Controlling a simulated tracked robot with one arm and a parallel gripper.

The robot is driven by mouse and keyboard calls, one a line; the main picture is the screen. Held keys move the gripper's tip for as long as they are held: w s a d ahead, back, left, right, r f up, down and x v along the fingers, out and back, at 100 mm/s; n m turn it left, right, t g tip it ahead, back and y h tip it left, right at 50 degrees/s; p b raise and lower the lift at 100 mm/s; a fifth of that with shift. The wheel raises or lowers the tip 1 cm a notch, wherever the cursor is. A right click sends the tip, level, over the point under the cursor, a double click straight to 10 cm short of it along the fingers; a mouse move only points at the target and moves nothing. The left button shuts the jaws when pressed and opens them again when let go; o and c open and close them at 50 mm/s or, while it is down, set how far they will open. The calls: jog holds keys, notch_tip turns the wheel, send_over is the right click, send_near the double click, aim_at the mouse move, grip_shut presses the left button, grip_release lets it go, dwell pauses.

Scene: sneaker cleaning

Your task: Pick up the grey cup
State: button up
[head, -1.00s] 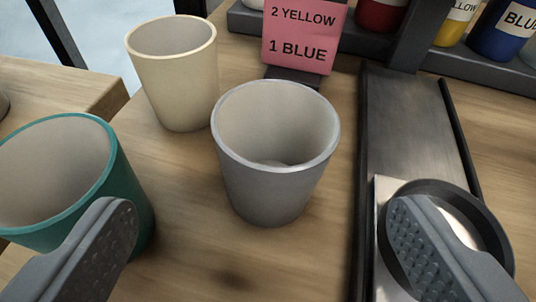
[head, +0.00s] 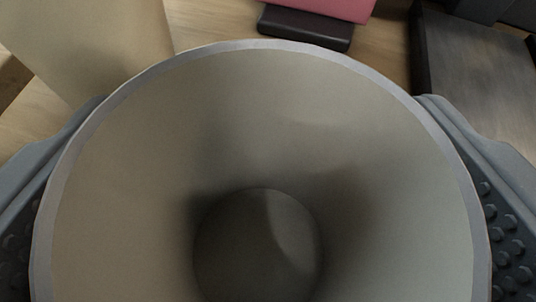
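The grey cup (head: 262,130) fills most of the head view, seen from above into its pale, empty-looking inside, with its grey rim nearest me. My gripper (head: 262,215) has one finger on each side of the cup, at the left and right edges of the picture. The fingers are spread about as wide as the cup and lie right beside its outer wall. I cannot tell whether both pads press on it. The cup's outer wall and base are hidden.
A cream cup (head: 95,40) stands close by at the upper left. A dark sign base (head: 305,27) with a pink card (head: 330,6) is just behind the grey cup. A dark metal track (head: 475,75) lies at the upper right. Some bare wooden table shows between them.

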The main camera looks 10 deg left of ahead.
jog(key=shift+w, duration=0.1)
jog(key=c, duration=1.1)
jog(key=shift+o, duration=0.2)
